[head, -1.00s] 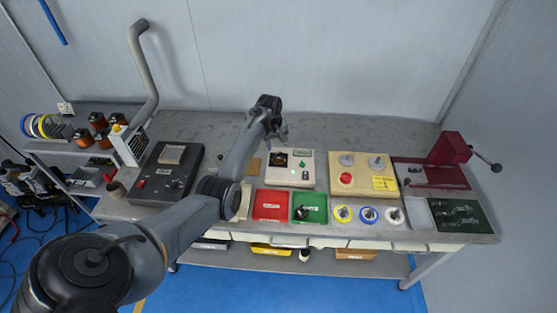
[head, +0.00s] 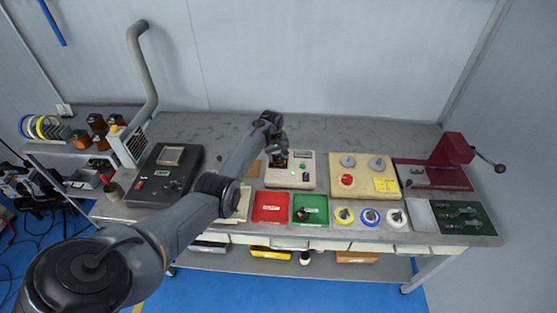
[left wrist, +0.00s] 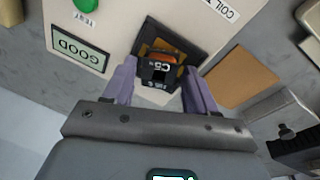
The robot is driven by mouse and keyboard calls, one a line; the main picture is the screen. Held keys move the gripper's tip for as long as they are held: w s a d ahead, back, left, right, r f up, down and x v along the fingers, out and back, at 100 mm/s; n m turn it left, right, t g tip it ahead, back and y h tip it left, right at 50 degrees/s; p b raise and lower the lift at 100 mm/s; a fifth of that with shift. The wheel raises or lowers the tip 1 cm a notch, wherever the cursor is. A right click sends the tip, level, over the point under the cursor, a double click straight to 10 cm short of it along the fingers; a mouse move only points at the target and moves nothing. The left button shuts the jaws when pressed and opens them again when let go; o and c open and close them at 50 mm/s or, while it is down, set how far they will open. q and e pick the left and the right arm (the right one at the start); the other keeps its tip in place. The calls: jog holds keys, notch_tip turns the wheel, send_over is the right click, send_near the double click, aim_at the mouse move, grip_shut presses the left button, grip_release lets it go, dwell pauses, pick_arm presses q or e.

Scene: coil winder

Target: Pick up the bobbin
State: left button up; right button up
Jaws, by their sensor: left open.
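The bobbin (left wrist: 161,66) has an orange-brown winding and a black body marked C5. In the left wrist view it sits at the dark square nest (left wrist: 190,48) of the coil tester (left wrist: 118,18). My left gripper (left wrist: 159,80) is open, with one finger on each side of the bobbin; I cannot tell whether they touch it. In the head view my left gripper (head: 277,154) is over the left part of the coil tester (head: 305,172) and covers most of the nest. My right gripper is not in view.
A red tray (head: 271,207) and a green tray (head: 318,202) lie in front of the tester. A beige box with a red button (head: 348,181) stands right of it, a dark device (head: 165,178) left. Several copper-wound bobbins stand on the left shelf (head: 92,150).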

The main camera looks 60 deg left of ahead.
pick_arm(q)
jog(key=c, duration=0.9)
jog(key=shift+r, duration=0.4)
grip_shut()
notch_tip(320, 180, up, 27)
jog(key=p, duration=0.2)
jog(key=shift+r+p, duration=0.15)
jog(key=shift+p, duration=0.25)
